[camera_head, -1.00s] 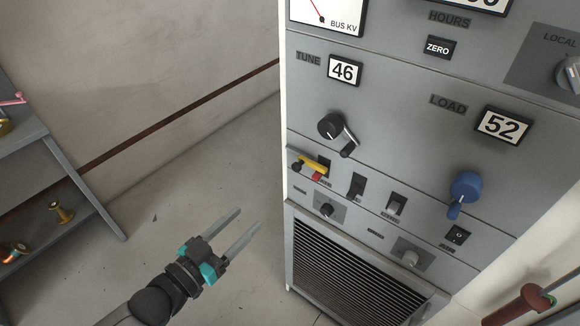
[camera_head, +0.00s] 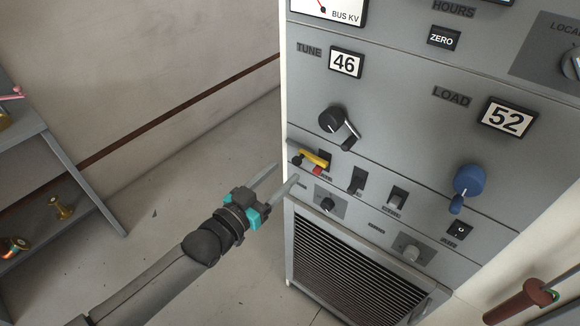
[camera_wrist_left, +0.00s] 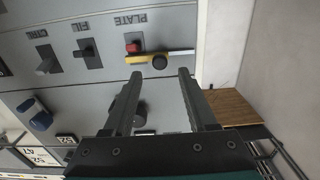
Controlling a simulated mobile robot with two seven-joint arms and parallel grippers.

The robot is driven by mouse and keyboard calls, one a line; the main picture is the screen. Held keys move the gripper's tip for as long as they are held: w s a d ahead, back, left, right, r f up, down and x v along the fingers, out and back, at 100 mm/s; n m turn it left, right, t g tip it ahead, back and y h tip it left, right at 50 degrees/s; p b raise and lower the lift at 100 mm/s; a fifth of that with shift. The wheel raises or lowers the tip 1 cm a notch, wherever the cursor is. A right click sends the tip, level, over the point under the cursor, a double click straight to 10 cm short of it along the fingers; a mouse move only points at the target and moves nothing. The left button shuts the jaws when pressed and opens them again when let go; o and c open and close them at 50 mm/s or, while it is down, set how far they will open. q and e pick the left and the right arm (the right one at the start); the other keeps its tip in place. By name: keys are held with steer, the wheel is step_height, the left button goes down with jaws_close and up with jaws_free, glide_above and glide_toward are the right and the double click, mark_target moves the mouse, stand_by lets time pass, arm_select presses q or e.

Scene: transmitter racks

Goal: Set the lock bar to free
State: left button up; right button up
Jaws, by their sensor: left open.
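The lock bar (camera_head: 314,157) is a short yellow bar at the left edge of the rack's lower switch row, with a dark round knob at one end. A red switch (camera_head: 317,170) sits right beside it. In the left wrist view the yellow bar (camera_wrist_left: 178,54) lies across the panel by the red switch (camera_wrist_left: 133,46), under the PLATE label. My left gripper (camera_head: 286,172) is open and empty, just left of and below the bar. In the left wrist view the fingertips (camera_wrist_left: 160,72) point at the bar's knob, one on each side of it. My right gripper is not in view.
Dark toggles (camera_head: 358,181), a black crank knob (camera_head: 332,120) and a blue knob (camera_head: 467,182) stick out of the panel nearby. A vent grille (camera_head: 350,272) is below. A grey shelf (camera_head: 58,165) stands at far left. The floor between is clear.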

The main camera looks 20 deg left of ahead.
mark_target(295, 162)
arm_select(q)
steer(key=shift+x, duration=2)
steer(key=shift+c, duration=0.3)
jaws_close()
